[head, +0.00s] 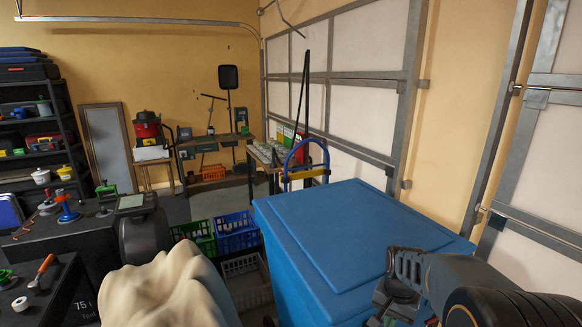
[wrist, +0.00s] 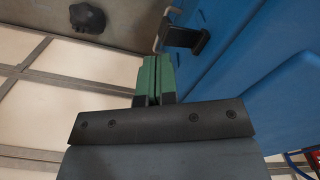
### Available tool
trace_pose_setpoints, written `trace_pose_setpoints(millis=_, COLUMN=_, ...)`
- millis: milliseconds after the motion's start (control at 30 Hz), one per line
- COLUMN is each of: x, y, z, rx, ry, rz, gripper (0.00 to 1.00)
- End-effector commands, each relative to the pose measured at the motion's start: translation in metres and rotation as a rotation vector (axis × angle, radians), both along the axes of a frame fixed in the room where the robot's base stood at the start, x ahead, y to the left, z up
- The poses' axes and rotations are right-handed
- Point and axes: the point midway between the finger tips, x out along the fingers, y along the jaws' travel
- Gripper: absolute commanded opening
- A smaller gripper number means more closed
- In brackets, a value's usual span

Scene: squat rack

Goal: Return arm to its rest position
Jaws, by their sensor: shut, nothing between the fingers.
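My arm (head: 445,280) reaches in from the lower right of the head view, folded close to the right side of a big blue bin (head: 345,240). My gripper (wrist: 156,62) shows in the wrist view with its two green fingers pressed together and nothing between them. The fingertips point towards the top of that picture, beside the blue bin's wall (wrist: 255,85). A black bracket (wrist: 187,38) on the bin is just past the fingertips. In the head view I cannot make out the fingers.
A panelled grey-framed door (head: 345,75) stands behind the bin. Green (head: 195,235) and blue (head: 237,230) crates sit left of it. A pale cream lumpy object (head: 165,290) fills the lower foreground. Black shelves (head: 35,125) stand at the far left.

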Motion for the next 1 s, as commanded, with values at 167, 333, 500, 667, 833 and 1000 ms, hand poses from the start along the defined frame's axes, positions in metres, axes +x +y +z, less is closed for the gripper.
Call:
trace_pose_setpoints(millis=167, x=-0.044, y=0.028, z=0.033, rx=-0.026, ry=-0.093, rz=0.299, gripper=0.0)
trace_pose_setpoints(millis=333, x=-0.085, y=0.051, z=0.058, rx=-0.069, ry=-0.202, rz=0.515, gripper=0.0)
trace_pose_setpoints(millis=500, x=-0.111, y=0.066, z=0.075, rx=-0.103, ry=-0.3, rz=0.593, gripper=0.0)
trace_pose_setpoints(millis=667, x=-0.12, y=0.073, z=0.089, rx=-0.121, ry=-0.37, rz=0.617, gripper=0.0)
trace_pose_setpoints(millis=833, x=-0.121, y=0.077, z=0.098, rx=-0.13, ry=-0.406, rz=0.63, gripper=0.0)
trace_pose_setpoints(millis=1000, x=-0.121, y=0.077, z=0.098, rx=-0.129, ry=-0.406, rz=0.632, gripper=0.0)
